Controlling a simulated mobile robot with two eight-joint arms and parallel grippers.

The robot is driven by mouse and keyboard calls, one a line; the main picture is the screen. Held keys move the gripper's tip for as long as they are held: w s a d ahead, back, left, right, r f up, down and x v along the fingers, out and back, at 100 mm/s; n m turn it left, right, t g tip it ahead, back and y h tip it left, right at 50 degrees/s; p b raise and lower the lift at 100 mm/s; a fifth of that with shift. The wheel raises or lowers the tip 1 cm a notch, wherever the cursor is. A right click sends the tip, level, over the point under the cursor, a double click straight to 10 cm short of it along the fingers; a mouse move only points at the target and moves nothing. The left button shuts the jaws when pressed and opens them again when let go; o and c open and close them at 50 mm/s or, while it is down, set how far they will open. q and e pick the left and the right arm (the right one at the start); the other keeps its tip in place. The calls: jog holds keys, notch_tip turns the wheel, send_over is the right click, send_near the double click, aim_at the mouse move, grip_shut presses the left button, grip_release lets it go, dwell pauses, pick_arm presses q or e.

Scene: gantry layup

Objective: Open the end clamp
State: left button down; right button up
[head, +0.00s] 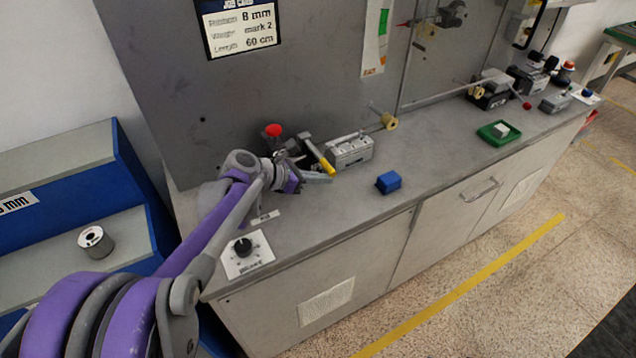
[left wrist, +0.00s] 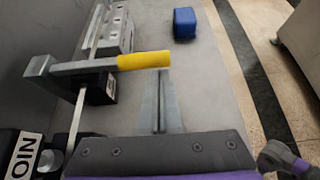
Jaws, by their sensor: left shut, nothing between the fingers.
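The clamp (head: 303,150) on the near left of the bench has a grey lever with a yellow handle (head: 319,158). In the left wrist view the yellow handle (left wrist: 143,60) lies across the picture, just beyond my fingertips, with its grey lever arm to the left. My left gripper (head: 318,178) is beside the handle, low over the bench. In the left wrist view its fingers (left wrist: 160,82) are together, with nothing between them. I cannot tell whether the fingertips touch the handle. My right gripper is not in view.
A grey block fixture (head: 350,151) stands just right of the clamp, and a red knob (head: 273,130) behind it. A blue block (head: 388,182) and a green tray (head: 498,134) lie further right. A dial (head: 243,247) is at the front left. The bench between is clear.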

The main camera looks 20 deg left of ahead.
pick_arm(q)
jog(key=shift+r, duration=0.1)
dwell(0.3)
jog(key=shift+r+n, duration=0.3)
jog(key=shift+r, duration=0.2)
jog(key=shift+r+p, duration=0.1)
jog(key=shift+p, duration=0.2)
jog(key=shift+r+n+g+h+p, duration=0.3)
jog(key=shift+r+h, duration=0.1)
jog(key=shift+r, duration=0.25)
jog(key=shift+n+g+h, duration=0.5)
jog(key=shift+n+h, duration=0.2)
jog(key=shift+w+a+r+p, duration=0.15)
jog(key=shift+r+p, duration=0.15)
jog(key=shift+r, duration=0.45)
jog(key=shift+w+a+r+p, duration=0.15)
jog(key=shift+r+p, duration=0.2)
jog(key=shift+r, duration=0.4)
jog(key=shift+w+a+r+p, duration=0.15)
jog(key=shift+r+p, duration=0.15)
jog(key=shift+r, duration=0.45)
